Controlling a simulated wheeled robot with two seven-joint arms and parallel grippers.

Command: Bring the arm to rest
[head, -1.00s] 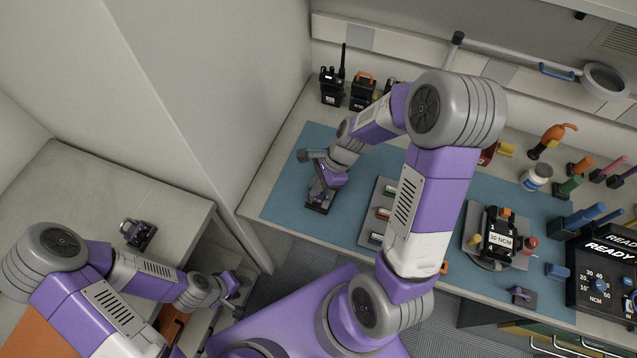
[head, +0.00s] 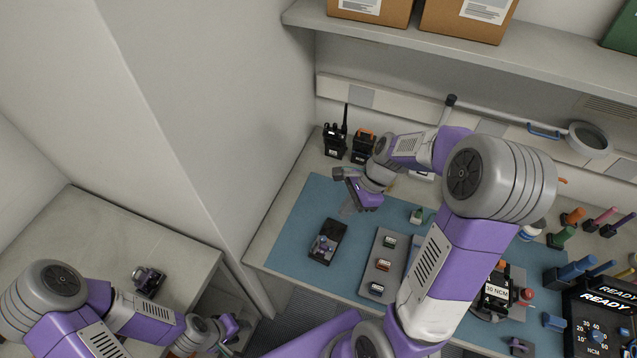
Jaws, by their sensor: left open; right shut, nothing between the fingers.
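My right arm reaches over the blue mat (head: 300,215). Its gripper (head: 350,208) is shut and empty, above the back left of the mat. It is apart from a small black tray (head: 328,243) that lies on the mat with a small grey and purple part in it. My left arm is low at the left. Its gripper (head: 238,328) is open and empty, past the front right edge of the left side table (head: 120,240); its fingertips are small and partly hidden.
Two black radios (head: 335,140) stand at the back left of the bench. A grey tray (head: 370,263) holds several small modules. A radio in a fixture (head: 497,292) and a READY box (head: 600,312) are at the right. A shelf (head: 400,38) with cartons overhangs the back.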

